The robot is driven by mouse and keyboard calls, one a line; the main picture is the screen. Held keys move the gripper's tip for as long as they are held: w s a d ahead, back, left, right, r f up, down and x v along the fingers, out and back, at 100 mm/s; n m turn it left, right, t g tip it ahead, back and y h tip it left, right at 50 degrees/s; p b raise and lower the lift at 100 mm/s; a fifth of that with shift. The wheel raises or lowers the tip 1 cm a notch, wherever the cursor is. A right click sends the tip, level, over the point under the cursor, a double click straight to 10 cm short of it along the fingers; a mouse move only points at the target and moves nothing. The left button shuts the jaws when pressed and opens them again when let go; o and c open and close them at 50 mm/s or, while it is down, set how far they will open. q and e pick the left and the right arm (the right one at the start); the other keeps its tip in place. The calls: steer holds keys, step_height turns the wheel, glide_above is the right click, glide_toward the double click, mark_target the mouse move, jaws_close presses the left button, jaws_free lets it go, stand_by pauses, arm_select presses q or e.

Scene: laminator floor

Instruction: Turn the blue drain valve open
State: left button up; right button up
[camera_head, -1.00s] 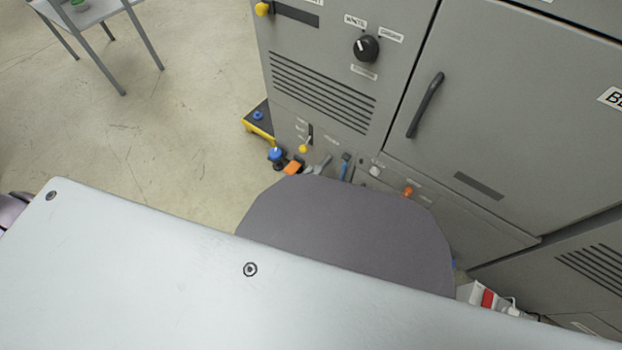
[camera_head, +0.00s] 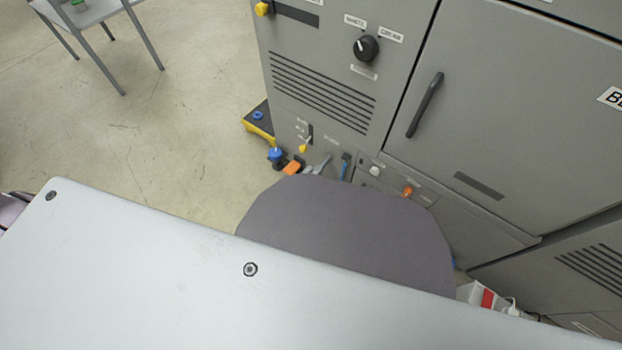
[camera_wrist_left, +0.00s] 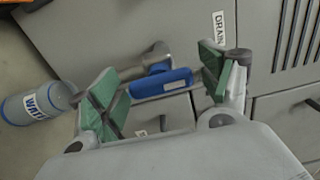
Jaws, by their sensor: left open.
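The blue drain valve handle (camera_wrist_left: 161,83) is a short lever on a grey pipe fitting, next to a DRAIN label (camera_wrist_left: 219,28) on the grey panel. In the left wrist view it lies crosswise between the green finger pads of my left gripper (camera_wrist_left: 160,85). The gripper is open, with a finger on each side of the handle and a visible gap at the right. Contact at the left end is hard to tell. In the head view the blue handle (camera_head: 345,165) shows low on the machine, its lower part hidden, and my left gripper is mostly hidden. My right gripper is not in view.
The machine has a black knob (camera_head: 366,48), a long door handle (camera_head: 426,105) and an orange knob (camera_head: 407,191). Open floor lies to the left.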

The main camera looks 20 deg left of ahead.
arm_select(q)
steer(key=v, duration=1.1)
steer(key=shift+s, duration=0.4)
steer(key=shift+a, duration=0.15)
stand_by(0.4)
